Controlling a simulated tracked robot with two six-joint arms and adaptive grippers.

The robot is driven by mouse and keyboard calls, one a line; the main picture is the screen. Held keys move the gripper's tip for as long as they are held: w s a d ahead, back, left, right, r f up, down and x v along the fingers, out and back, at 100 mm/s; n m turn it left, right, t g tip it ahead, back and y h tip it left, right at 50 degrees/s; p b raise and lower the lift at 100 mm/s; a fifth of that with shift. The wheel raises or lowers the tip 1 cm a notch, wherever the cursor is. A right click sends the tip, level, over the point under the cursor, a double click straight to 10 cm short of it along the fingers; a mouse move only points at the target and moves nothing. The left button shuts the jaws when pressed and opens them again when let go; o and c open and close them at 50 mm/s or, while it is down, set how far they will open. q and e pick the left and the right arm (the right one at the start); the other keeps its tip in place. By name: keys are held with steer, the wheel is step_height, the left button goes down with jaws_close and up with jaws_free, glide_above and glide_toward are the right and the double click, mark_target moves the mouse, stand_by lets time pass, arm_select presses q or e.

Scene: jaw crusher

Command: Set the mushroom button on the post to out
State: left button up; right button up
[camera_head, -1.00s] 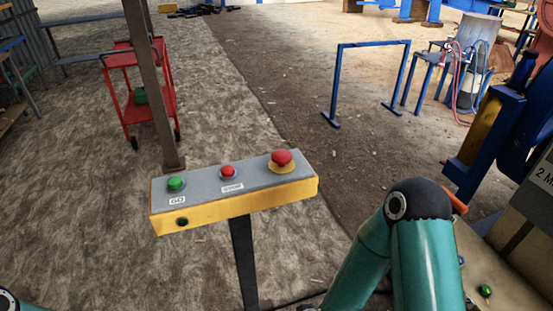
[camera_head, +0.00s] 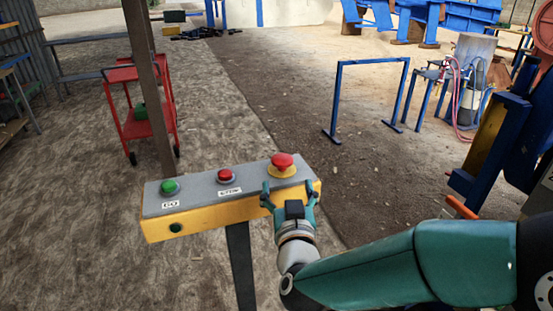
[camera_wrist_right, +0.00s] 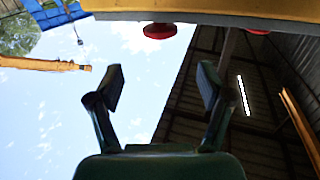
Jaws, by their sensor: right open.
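The red mushroom button (camera_head: 283,162) sits on a yellow collar at the right end of the control box (camera_head: 204,191), which has a grey top and yellow sides and stands on a dark post (camera_head: 241,265). My right gripper (camera_head: 289,190) is open and empty, its two fingers spread in front of the box's right end, just below the button in the picture. In the right wrist view the button (camera_wrist_right: 158,31) shows beyond the open fingers (camera_wrist_right: 160,86), apart from them. I cannot tell whether the button is in or out. My left gripper is not in view.
A green button (camera_head: 169,187) and a smaller red button (camera_head: 225,175) share the box top. A red cart (camera_head: 139,105) stands behind a brown pillar (camera_head: 150,85) at left. A blue frame (camera_head: 370,63) stands behind at right. Blue machinery (camera_head: 490,140) is at far right.

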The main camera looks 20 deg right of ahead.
mark_target(283, 164)
steer(key=p+x, duration=0.2)
steer(key=x, duration=0.9)
steer(key=shift+w+d, duration=0.1)
steer(key=shift+w, duration=0.3)
